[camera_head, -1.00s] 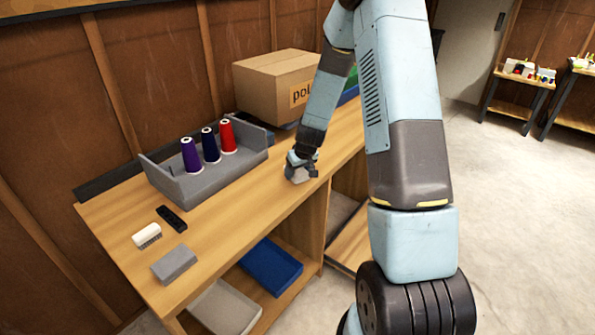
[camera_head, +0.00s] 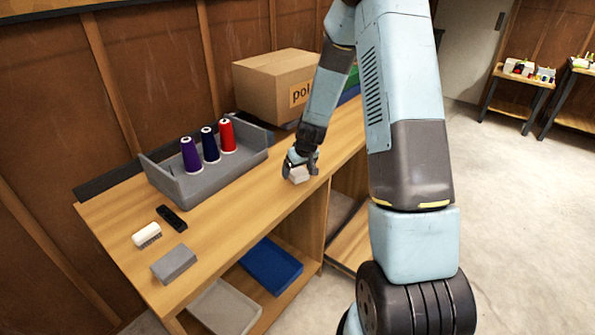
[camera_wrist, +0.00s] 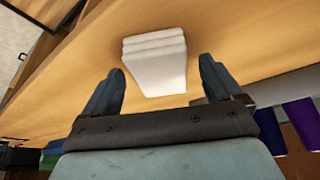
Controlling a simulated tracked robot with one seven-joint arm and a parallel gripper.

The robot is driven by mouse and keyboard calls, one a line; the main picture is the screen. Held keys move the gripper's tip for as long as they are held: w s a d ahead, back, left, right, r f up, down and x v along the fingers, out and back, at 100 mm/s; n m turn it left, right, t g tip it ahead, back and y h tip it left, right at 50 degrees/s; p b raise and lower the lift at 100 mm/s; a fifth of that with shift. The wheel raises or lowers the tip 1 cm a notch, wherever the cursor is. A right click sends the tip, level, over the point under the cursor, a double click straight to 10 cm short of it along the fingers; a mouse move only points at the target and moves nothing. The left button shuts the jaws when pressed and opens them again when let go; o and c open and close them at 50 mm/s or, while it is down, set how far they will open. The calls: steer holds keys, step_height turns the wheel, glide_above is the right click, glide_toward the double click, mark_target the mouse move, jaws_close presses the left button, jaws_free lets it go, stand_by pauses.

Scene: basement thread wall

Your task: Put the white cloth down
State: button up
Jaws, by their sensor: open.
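The white cloth (camera_wrist: 156,65), a folded stack, lies on the wooden bench top (camera_wrist: 60,95) in the wrist view. It also shows in the head view (camera_head: 299,175), under my gripper near the front edge of the bench. My gripper (camera_wrist: 160,75) is open, with one finger on each side of the cloth and visible gaps between them and it. In the head view my gripper (camera_head: 301,165) is just above the bench and partly covers the cloth.
A grey tray (camera_head: 215,180) with purple, dark blue and red thread cones stands left of my gripper. A cardboard box (camera_head: 270,85) is behind. A white-topped brush (camera_head: 147,235), a black bar (camera_head: 172,218) and a grey block (camera_head: 174,263) lie at the near left.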

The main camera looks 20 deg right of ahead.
steer(key=s+a+f+v, duration=0.1)
steer(key=s+a+v, duration=0.1)
steer(key=v, duration=2.1)
steer(key=s+r+m, duration=0.1)
steer(key=s+r, duration=0.4)
steer(key=s, duration=0.3)
steer(key=s+r+m+t, duration=0.1)
steer(key=s+r, duration=0.4)
steer(key=s, duration=0.4)
steer(key=s+r+h, duration=0.1)
steer(key=s+r, duration=0.3)
steer(key=s, duration=0.4)
steer(key=shift+s+r+m, duration=0.4)
steer(key=shift+a, duration=0.15)
